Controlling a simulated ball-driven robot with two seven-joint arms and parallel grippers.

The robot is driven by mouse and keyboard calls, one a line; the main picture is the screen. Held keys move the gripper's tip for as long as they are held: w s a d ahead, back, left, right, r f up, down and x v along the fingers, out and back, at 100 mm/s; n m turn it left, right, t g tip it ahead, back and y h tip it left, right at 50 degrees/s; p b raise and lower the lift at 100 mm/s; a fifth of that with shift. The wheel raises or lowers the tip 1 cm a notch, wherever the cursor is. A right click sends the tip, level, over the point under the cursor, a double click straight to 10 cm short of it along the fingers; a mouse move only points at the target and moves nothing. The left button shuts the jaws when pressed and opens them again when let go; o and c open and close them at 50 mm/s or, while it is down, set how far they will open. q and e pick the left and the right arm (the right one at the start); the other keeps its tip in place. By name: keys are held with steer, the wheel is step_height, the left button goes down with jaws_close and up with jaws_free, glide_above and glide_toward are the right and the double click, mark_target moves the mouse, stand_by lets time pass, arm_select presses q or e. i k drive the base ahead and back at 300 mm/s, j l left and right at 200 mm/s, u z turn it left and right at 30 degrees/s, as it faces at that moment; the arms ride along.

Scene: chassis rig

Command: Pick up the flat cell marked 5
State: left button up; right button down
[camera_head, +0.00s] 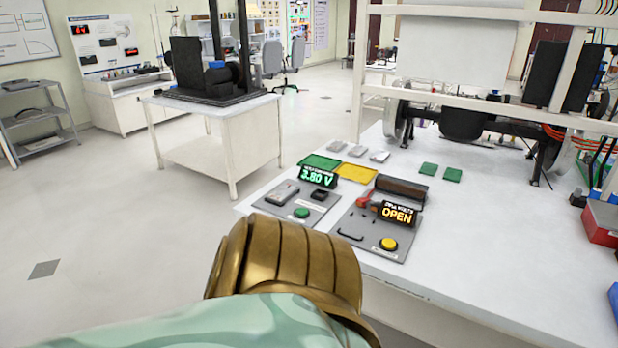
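Several flat grey cells are on the white bench in the head view. A left cell (336,146), a middle cell (357,150) and a right cell (379,156) lie in a row behind the trays. Another flat grey block, apparently a cell (283,191), lies on the left grey test plate (316,217), whose green display (318,177) reads 3.80 V. The marks on the cells are too small to read, so I cannot tell which is 5. Neither of my grippers is in view; a bronze and pale green part of my body fills the lower front.
A green tray (318,161) and a yellow tray (357,173) lie before the row. The right test plate (375,238) has an orange display (397,213) reading OPEN. Green squares (428,169) lie behind it. A white frame (560,58) rises at the back.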

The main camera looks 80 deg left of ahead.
mark_target(285, 191)
steer(key=u, duration=2.9)
